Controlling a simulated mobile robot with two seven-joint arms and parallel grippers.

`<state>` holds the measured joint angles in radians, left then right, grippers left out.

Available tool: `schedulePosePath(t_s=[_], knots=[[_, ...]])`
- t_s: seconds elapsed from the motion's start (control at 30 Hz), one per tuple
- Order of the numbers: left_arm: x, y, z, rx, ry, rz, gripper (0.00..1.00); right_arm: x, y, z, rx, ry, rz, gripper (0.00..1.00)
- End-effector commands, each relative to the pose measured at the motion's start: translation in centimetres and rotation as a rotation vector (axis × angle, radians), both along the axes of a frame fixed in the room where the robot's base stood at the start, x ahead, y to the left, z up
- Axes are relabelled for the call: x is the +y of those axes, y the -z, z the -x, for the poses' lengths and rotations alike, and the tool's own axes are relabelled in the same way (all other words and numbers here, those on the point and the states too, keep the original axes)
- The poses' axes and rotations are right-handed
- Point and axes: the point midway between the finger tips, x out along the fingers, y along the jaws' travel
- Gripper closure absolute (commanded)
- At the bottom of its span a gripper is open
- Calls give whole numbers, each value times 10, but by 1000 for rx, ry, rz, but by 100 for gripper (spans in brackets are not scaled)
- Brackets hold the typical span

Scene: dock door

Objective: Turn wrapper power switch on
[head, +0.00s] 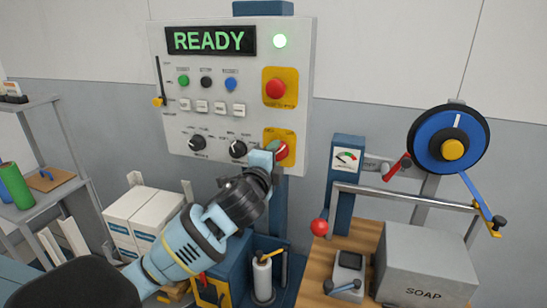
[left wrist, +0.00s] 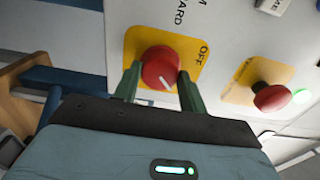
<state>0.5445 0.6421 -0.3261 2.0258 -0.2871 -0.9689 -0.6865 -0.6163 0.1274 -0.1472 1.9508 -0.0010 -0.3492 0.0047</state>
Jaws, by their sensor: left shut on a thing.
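The wrapper control panel (head: 233,90) is on a blue post, with a lit READY display (head: 209,40) and a lit green lamp (head: 280,41). The red rotary power switch (head: 282,151) sits on a yellow plate at its lower right. My left gripper (head: 273,150) is at this switch and partly covers it. In the left wrist view its two green fingers are shut on the red switch (left wrist: 161,68), one on each side. The switch's white mark points down and right in that view, and OFF is printed beside it. My right gripper is not in view.
A red emergency button (head: 275,89) on a yellow plate is above the switch. Black knobs (head: 238,149) are to its left. At right a bench holds a grey SOAP box (head: 424,268), a gauge and a blue reel (head: 448,140). A shelf (head: 43,205) stands at left.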

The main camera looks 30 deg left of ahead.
Motion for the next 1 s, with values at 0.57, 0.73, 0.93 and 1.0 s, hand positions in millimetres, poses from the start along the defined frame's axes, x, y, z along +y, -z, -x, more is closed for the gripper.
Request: schedulePosePath(t_s=[0.57, 0.73, 0.93, 1.0], knots=[[0, 0, 0, 1, 0, -4, 36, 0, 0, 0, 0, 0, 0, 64], [0, 0, 0, 1, 0, -3, 36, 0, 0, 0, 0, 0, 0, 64], [-2, 1, 9, 2, 1, -4, 36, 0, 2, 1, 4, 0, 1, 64], [-4, 1, 17, 2, 1, -4, 36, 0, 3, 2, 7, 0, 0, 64]])
